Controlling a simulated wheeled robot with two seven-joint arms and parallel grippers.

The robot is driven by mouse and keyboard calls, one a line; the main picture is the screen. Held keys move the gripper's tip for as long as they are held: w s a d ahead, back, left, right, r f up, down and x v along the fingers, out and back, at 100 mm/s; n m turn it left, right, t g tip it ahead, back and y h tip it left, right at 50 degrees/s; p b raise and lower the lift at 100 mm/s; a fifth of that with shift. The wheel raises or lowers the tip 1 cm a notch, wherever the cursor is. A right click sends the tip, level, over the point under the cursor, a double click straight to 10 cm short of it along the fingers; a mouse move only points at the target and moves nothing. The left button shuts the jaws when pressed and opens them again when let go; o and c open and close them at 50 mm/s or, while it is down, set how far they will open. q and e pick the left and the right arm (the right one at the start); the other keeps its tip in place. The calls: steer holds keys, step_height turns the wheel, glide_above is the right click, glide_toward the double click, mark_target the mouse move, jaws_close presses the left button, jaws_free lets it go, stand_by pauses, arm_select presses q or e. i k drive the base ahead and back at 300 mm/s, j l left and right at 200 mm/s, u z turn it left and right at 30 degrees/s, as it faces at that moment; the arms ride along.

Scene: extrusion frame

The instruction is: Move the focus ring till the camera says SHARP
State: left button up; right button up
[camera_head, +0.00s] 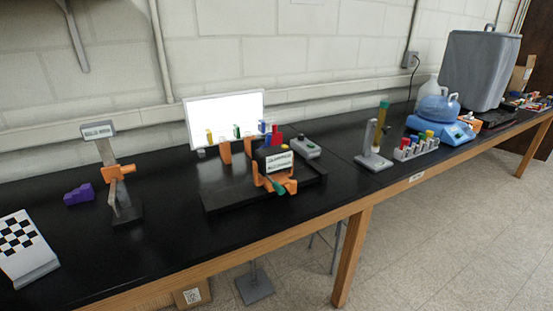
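A grey stand (121,204) with a dark base stands on the left part of the black bench. It carries an orange part (118,172) with a small knob sticking out to the right, which looks like the focus ring. A small display (97,130) sits on top of the stand; its text is too small to read. A black-and-white checkerboard target (20,240) leans on the bench at the far left. Neither of my grippers is in view, and nothing touches the orange part.
A purple stepped block (79,195) lies left of the stand. A black tray (223,194) to the right holds an orange device with a display (279,161). Further right stand a tube stand (373,158), a vial rack (416,148) and a blue scale (441,127). The bench front before the stand is clear.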

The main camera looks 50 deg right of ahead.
mark_target(268, 138)
steer(key=i+l+z, duration=0.15)
steer(key=l, duration=0.25)
steer(key=l+z, duration=0.1)
steer(key=l, duration=0.35)
steer(key=i+l+z, duration=0.15)
steer(key=l, duration=0.25)
steer(key=i+l+z, duration=0.15)
steer(key=l, duration=0.2)
steer(key=i+l+z, duration=0.1)
steer(key=l, duration=0.3)
steer(key=i, duration=0.1)
